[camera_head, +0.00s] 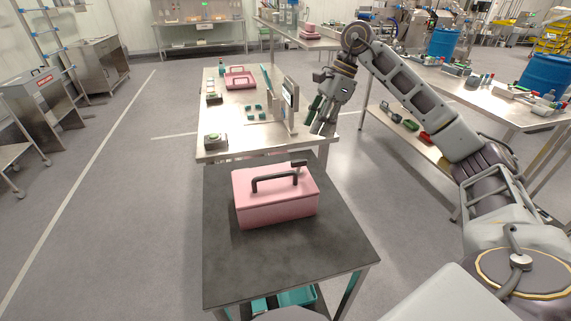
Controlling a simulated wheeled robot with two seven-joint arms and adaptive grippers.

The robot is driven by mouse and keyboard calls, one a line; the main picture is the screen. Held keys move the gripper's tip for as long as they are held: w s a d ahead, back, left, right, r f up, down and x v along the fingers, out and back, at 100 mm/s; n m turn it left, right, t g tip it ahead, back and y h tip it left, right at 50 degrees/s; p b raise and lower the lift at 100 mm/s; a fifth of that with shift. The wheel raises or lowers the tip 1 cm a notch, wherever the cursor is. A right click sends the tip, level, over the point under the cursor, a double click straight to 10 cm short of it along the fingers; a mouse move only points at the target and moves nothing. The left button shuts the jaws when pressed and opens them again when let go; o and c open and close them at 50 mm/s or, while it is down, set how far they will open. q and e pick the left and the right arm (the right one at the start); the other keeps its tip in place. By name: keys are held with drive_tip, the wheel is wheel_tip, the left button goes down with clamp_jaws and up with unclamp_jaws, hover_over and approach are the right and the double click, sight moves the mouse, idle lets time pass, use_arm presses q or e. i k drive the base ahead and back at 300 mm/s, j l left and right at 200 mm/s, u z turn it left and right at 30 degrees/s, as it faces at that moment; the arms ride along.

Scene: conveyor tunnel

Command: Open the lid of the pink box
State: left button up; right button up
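The pink box (275,207) sits on a dark-topped table in front of me. Its pink lid (270,180) is down, with a dark carrying handle (275,180) across the top and a dark piece at its back right. My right arm reaches in from the right. My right gripper (320,120) hangs above and behind the box, a little to its right, clear of it and pointing down. Its fingers look apart, with nothing seen held between them. My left gripper is out of view.
The dark table (290,265) has free room around the box. Behind it, a light table (240,130) carries a panel stand (285,100), small teal parts and another pink case (240,79). A long workbench (480,95) stands right. A teal bin (295,298) is below the dark table.

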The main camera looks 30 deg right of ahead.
sight(253, 187)
drive_tip(key=k, duration=1)
